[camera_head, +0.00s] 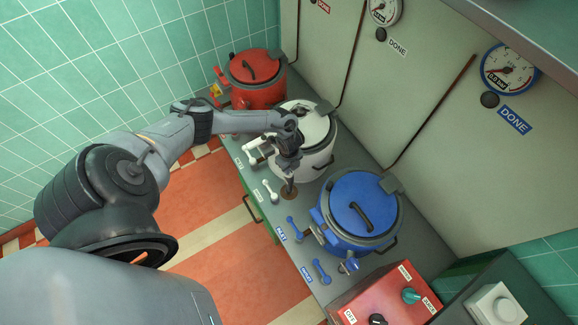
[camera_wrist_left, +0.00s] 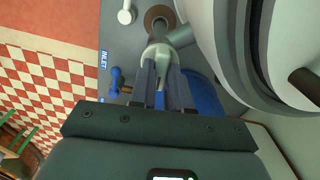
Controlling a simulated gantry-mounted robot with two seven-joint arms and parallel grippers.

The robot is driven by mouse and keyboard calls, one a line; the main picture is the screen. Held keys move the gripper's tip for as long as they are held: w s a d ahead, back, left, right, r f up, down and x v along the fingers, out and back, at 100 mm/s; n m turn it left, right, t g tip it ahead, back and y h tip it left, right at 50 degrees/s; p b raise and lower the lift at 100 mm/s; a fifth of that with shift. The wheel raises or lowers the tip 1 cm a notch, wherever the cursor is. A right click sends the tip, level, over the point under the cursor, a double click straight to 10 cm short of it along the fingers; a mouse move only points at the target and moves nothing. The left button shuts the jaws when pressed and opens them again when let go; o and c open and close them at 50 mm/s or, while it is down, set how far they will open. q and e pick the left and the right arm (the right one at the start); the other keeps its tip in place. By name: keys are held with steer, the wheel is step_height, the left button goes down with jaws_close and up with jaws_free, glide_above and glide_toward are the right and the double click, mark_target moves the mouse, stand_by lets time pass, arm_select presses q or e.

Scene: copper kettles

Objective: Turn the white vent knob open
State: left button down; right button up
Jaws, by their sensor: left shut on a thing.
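The white kettle (camera_head: 316,160) stands on the grey counter between a red and a blue kettle. My left gripper (camera_head: 289,166) is at its front side, pointing down above a round copper-coloured drain (camera_head: 289,190). In the left wrist view the gripper fingers (camera_wrist_left: 163,82) are shut on a pale grey-white piece (camera_wrist_left: 158,54) beside the kettle wall, which I take as the white vent knob. The fingers cover much of it, so its turn angle cannot be told. A white lever (camera_head: 270,190) stands on the counter nearby. My right gripper is not in view.
The red kettle (camera_head: 257,80) is behind left. The blue kettle (camera_head: 359,213) is in front right, with blue levers (camera_head: 321,272) on the counter. A red control box (camera_head: 383,297) is at the near end. Gauges (camera_head: 508,70) hang on the back panels.

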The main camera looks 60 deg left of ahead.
arm_select(q)
steer(key=n+p, duration=0.2)
steer(key=n, duration=0.1)
steer(key=shift+r, duration=0.2)
steer(key=n+p, duration=0.3)
steer(key=n, duration=0.2)
steer(key=shift+d, duration=0.1)
steer(key=n+p, duration=0.2)
steer(key=n, duration=0.2)
steer(key=shift+f+n+p, duration=0.1)
steer(key=shift+n+p, duration=0.9)
steer(key=shift+n, duration=1.2)
steer(key=c, duration=1.1)
jaws_free()
